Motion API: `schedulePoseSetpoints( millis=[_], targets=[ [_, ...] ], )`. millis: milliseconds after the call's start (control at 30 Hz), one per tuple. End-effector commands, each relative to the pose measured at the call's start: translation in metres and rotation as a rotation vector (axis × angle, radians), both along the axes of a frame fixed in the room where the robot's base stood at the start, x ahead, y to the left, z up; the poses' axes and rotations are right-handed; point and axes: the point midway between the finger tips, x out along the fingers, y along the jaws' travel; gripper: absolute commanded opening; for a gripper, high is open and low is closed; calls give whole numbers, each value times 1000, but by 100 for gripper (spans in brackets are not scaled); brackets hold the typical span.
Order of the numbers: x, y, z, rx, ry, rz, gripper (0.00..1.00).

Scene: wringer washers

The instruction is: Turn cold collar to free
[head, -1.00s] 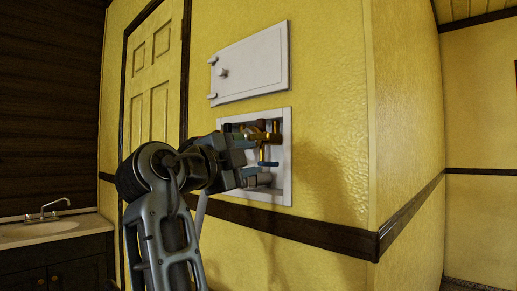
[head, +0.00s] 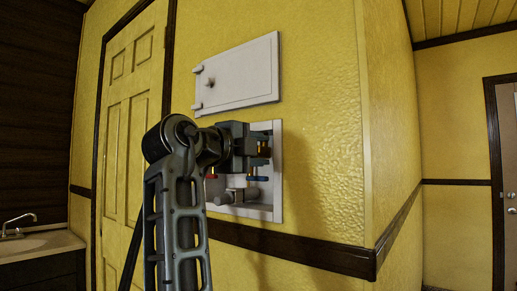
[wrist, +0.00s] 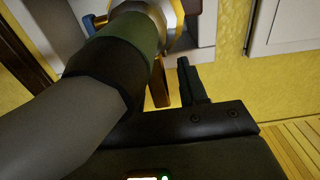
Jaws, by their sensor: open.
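In the head view, a white recessed wall box (head: 267,208) holds the valves. A blue handle (head: 258,178) shows at its right and a red handle (head: 211,176) at its left, partly hidden by my arm. My open gripper (head: 263,149) is at the box's upper right, just above the blue handle, with brass between or behind its fingers. In the wrist view, a grey hose with a black sleeve and green band (wrist: 140,38) leads to a brass collar (wrist: 168,12). One finger (wrist: 190,80) lies beside the hose; the other is hidden. I cannot tell whether the fingers touch the collar.
The box's white door (head: 240,77) hangs on the wall just above my gripper. A grey pipe fitting (head: 240,194) sits low in the box. A dark wall rail (head: 300,249) runs below. A sink counter (head: 35,243) is at the left.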

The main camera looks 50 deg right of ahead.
Motion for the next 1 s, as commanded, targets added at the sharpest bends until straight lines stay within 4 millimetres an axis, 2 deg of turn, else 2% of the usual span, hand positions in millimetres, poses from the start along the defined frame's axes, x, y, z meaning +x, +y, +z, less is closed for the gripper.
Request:
schedulePoseSetpoints(
  millis=[300,733,1000],
  targets=[
    [0,-3,0,0,0,1,42],
    [0,-2,0,0,0,1,0],
    [0,-2,0,0,1,1,0]
  ],
)
